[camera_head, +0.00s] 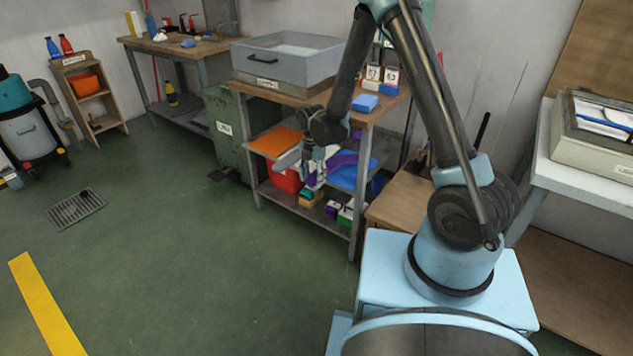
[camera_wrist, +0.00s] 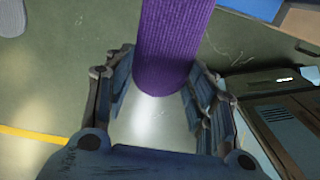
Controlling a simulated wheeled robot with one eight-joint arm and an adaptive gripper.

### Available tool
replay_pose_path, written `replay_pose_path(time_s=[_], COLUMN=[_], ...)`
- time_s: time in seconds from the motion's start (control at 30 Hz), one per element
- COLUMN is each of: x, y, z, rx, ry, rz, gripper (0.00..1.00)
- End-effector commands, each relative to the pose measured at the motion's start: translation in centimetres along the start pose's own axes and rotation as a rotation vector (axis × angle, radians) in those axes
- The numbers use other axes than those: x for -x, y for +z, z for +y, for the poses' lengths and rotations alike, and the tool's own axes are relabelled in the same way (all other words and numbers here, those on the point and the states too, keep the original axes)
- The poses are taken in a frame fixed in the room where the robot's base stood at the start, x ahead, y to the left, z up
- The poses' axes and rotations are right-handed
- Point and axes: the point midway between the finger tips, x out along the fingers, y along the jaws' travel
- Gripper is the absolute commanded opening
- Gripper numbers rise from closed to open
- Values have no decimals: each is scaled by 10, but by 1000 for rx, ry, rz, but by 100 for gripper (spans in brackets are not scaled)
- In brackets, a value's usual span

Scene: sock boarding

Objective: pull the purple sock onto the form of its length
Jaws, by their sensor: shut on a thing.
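The purple sock (camera_wrist: 175,40) fills the space between my fingers in the wrist view, with its ribbed fabric running up out of the frame and a rounded end toward my palm. My gripper (camera_wrist: 162,82) is shut on it. In the head view my gripper (camera_head: 313,172) is in front of the shelved bench, and the purple sock (camera_head: 343,160) shows just right of it. A pale grey flat piece (camera_head: 288,158) is left of my gripper; I cannot tell whether it is a form. I cannot make out the forms or their lengths.
The bench (camera_head: 300,98) carries a grey tray (camera_head: 290,60) on top; orange and blue flat items lie on its shelf. A green cabinet (camera_head: 228,130) stands to its left. Small boxes sit low under the bench.

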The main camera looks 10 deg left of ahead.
Motion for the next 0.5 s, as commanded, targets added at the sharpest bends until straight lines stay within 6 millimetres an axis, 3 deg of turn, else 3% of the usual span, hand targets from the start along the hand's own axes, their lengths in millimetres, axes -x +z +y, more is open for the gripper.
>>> replay_pose_path(time_s=[0.13, 0.33, 0.5], x=[0, -26, -31], y=[22, 20, 20], z=[0, 0, 0], rx=[-4, 0, 0], ry=[0, 0, 0], rz=[0, 0, 0], gripper=[38, 38, 38])
